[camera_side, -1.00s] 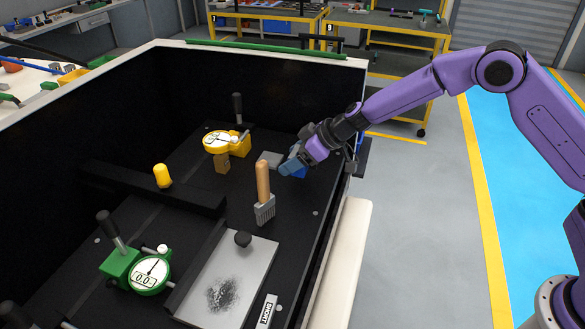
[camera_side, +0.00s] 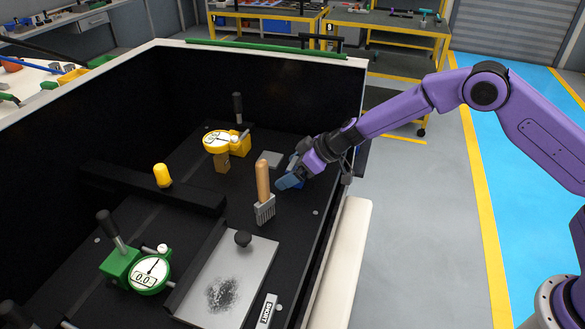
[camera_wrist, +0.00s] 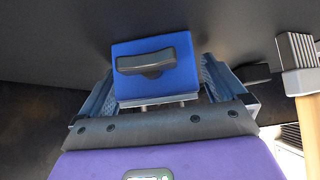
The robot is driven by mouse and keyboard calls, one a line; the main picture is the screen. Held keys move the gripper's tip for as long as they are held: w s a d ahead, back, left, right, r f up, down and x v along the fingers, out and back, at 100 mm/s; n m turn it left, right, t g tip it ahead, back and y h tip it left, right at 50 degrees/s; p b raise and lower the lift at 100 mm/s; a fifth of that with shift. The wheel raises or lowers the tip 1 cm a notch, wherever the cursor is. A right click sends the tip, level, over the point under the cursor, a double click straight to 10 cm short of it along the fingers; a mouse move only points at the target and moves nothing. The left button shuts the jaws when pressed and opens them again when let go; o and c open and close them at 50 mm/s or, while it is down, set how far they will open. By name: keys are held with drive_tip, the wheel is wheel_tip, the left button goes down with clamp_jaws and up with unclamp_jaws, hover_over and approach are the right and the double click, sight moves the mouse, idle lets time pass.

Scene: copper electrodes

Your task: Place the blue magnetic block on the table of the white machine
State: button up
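The blue magnetic block (camera_wrist: 185,75) is a square blue piece with a dark grey handle on top, clear in the wrist view. It lies between the two blue fingers of my gripper (camera_wrist: 158,72), one finger on each side. The fingers look spread, with a thin gap at the right; contact at the left is unclear. In the side view my gripper (camera_side: 287,182) is low over the black bed, and its fingers mostly hide the block. A white-rimmed enclosure (camera_side: 120,62) with dark walls surrounds the black bed (camera_side: 300,222).
A wooden-handled brush (camera_side: 263,185) stands close left of my gripper. A green gauge (camera_side: 150,273) and a powder-marked grey plate (camera_side: 240,265) are in front. The enclosure's right wall is near my arm.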

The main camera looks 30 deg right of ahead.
drive_tip(key=shift+s+d+r, duration=0.15)
drive_tip(key=shift+d+r, duration=0.05)
drive_tip(key=shift+r, duration=0.25)
drive_tip(key=v, duration=1.1)
drive_tip(key=shift+s+r, duration=0.15)
drive_tip(key=s+a+r+n+g, duration=0.1)
drive_tip(key=s+r+n+g, duration=0.15)
drive_tip(key=s, duration=1.05)
drive_tip(key=s+a+r+n+g, duration=0.1)
drive_tip(key=s+r+g, duration=0.3)
drive_tip(key=s, duration=0.9)
drive_tip(key=s+d+f+h, duration=0.1)
drive_tip(key=s+d+h, duration=0.5)
drive_tip(key=s+d, duration=0.5)
drive_tip(key=d, duration=0.3)
drive_tip(key=shift+d+f, duration=0.2)
drive_tip(key=shift+f, duration=0.1)
